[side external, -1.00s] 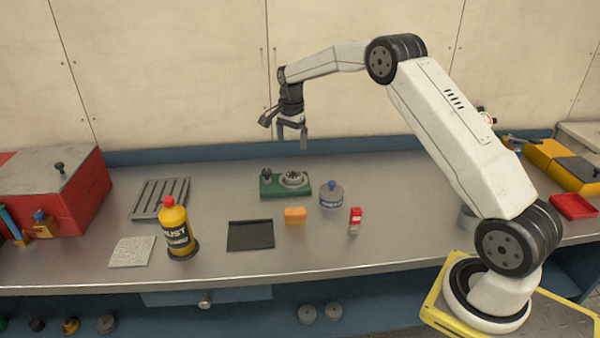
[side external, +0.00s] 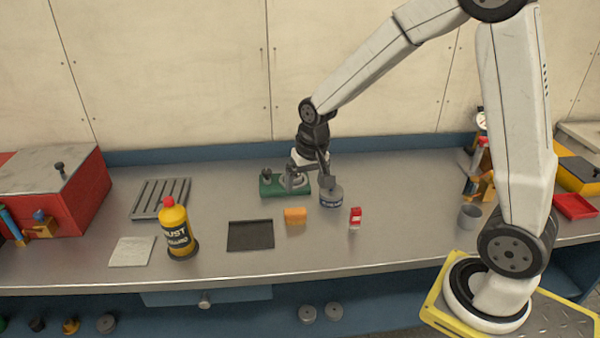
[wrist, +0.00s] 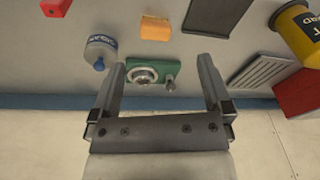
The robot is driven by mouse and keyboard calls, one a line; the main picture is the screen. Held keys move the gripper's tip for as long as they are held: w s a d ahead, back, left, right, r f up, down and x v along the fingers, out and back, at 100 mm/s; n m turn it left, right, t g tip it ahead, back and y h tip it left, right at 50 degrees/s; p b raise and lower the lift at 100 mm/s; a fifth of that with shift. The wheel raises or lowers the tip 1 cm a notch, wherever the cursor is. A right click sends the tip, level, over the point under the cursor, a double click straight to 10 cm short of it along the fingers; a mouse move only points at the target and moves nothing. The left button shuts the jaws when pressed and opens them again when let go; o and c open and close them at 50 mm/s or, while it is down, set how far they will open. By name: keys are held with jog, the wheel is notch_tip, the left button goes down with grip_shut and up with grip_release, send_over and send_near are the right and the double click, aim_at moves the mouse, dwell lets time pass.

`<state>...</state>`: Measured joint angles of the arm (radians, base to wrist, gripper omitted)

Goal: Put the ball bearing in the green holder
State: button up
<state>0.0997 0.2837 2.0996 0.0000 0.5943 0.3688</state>
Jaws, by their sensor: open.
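The green holder (side external: 270,190) lies flat on the grey bench, with a dark knob (side external: 266,174) at its left end. A round, ringed metal part that looks like the ball bearing (side external: 297,183) sits on its right end, partly behind a finger. In the wrist view the bearing (wrist: 142,76) shows as a light ring on the green holder (wrist: 185,68). My gripper (side external: 309,180) is open and empty, pointing down at the holder's right end. In the wrist view the holder lies between the fingers of my gripper (wrist: 161,65). I cannot tell its exact height.
A white tub with a blue knob (side external: 331,197) stands close beside my right finger. An orange block (side external: 295,216), a red-and-white item (side external: 355,217) and a black mat (side external: 250,235) lie in front. A slotted grey plate (side external: 160,198) and yellow bottle (side external: 177,230) stand left.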

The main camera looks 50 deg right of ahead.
jog(key=s+a+f+n, duration=0.1)
jog(key=s+a+n, duration=0.1)
jog(key=s, duration=0.4)
jog(key=s+a+f+n, duration=0.1)
jog(key=s+a+n, duration=0.1)
jog(key=s, duration=0.4)
jog(key=shift+n+t, duration=0.4)
jog(key=shift+n, duration=0.3)
